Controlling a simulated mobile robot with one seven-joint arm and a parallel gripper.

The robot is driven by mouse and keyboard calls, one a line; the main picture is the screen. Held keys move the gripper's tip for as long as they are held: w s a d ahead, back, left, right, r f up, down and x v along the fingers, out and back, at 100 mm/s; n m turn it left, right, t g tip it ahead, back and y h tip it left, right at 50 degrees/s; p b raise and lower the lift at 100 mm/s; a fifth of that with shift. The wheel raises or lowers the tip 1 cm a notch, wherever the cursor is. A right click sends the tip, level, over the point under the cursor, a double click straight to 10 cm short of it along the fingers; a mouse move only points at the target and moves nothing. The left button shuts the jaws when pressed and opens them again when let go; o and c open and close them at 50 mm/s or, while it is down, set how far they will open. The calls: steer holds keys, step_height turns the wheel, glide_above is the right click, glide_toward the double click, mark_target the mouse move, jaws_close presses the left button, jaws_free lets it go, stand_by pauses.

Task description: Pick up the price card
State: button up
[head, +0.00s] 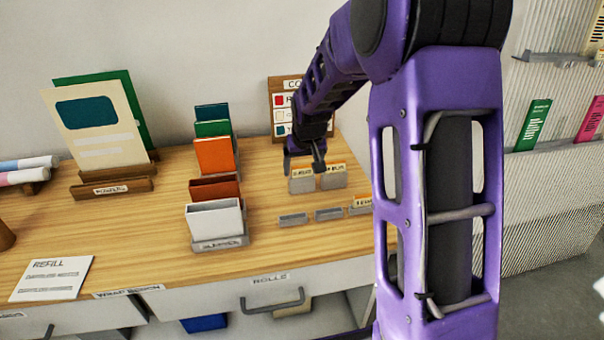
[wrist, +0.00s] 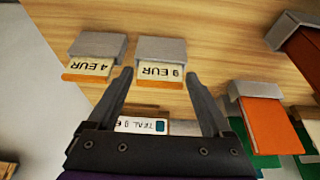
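Two price cards with orange top edges stand in grey holders on the wooden table. In the head view, the left card (head: 302,172) is just under my gripper (head: 304,164), and the right card (head: 334,169) is beside it. The wrist view shows them upside down, one card marked EUR (wrist: 160,70) near my fingertips and the "4 EUR" card (wrist: 91,67) to its left. My gripper (wrist: 158,80) is open and empty, its two fingers apart near the nearer card's edges. Whether they touch it, I cannot tell.
Grey holders (head: 293,219) without visible cards stand in front. A colour sign (head: 279,112) stands behind. A "Refill" sheet (head: 51,279) lies front left. Bare wood shows between.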

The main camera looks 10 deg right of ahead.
steer(key=c, duration=1)
